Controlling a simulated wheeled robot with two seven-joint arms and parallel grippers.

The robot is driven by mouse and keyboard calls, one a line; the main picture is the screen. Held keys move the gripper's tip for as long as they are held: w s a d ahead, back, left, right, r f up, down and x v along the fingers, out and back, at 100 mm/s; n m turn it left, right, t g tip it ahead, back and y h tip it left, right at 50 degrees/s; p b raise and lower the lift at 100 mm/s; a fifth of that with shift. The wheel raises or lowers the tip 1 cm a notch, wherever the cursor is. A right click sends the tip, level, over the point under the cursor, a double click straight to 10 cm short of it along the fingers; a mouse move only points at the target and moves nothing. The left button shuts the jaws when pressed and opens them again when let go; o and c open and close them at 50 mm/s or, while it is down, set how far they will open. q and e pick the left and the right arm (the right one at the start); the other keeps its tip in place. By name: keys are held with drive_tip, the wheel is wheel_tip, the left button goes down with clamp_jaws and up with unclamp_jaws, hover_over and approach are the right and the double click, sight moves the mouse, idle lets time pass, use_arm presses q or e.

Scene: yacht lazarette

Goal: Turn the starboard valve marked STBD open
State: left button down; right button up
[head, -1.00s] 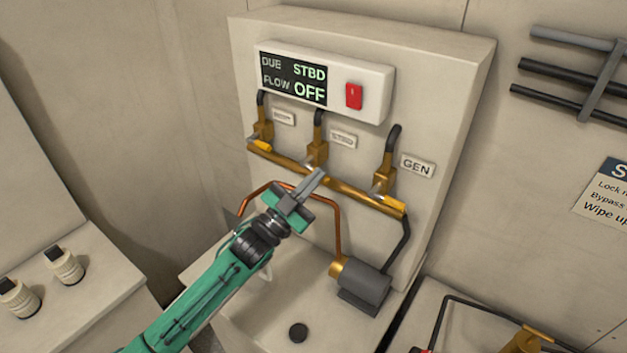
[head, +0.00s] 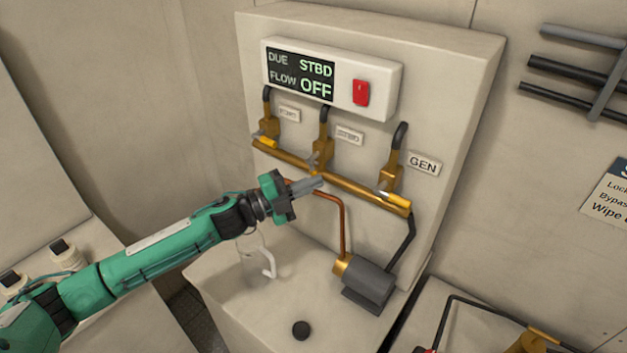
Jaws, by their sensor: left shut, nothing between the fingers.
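The STBD valve (head: 323,150) is the middle of three brass valves on a brass manifold (head: 345,182); its small label (head: 349,135) is beside it. The display (head: 300,76) reads DUE STBD, FLOW OFF. My left gripper (head: 318,183) is shut and empty, its fingertips at or just in front of the manifold, just below the STBD valve; I cannot tell whether it touches. My right gripper is not in view.
A red switch (head: 361,92) is beside the display. A copper pipe and a pump (head: 367,283) are below. Bottles (head: 66,254) stand at the left.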

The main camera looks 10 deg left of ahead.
use_arm(q)
drive_tip(key=shift+w+a+f+m, duration=0.25)
drive_tip(key=shift+a+m, duration=0.15)
drive_tip(key=shift+a, duration=0.2)
idle(0.7)
